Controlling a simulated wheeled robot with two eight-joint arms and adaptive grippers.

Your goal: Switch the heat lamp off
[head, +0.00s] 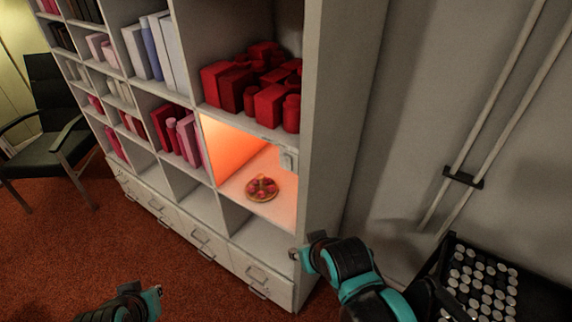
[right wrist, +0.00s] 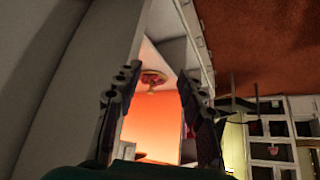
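The heat lamp's glow fills one orange-lit compartment (head: 225,150) of the shelf unit; the lamp itself is hidden under the shelf above. A small white box, apparently the switch (head: 289,160), sits at the compartment's upper right front edge. Its lever position is too small to tell. My right gripper (head: 306,254) is in front of the unit, below and right of the switch, apart from it. In the right wrist view its fingers (right wrist: 157,80) are spread with nothing between them, facing the glowing compartment. My left gripper (head: 153,298) is low at the bottom left, partly cut off.
A plate of red-topped food (head: 262,189) stands in the lit compartment. Red boxes and jars (head: 268,101) fill the shelf above. The shelf unit's side panel (head: 340,130) is right of the switch. A black tray of jars (head: 480,285) is at lower right. A chair (head: 50,135) stands left.

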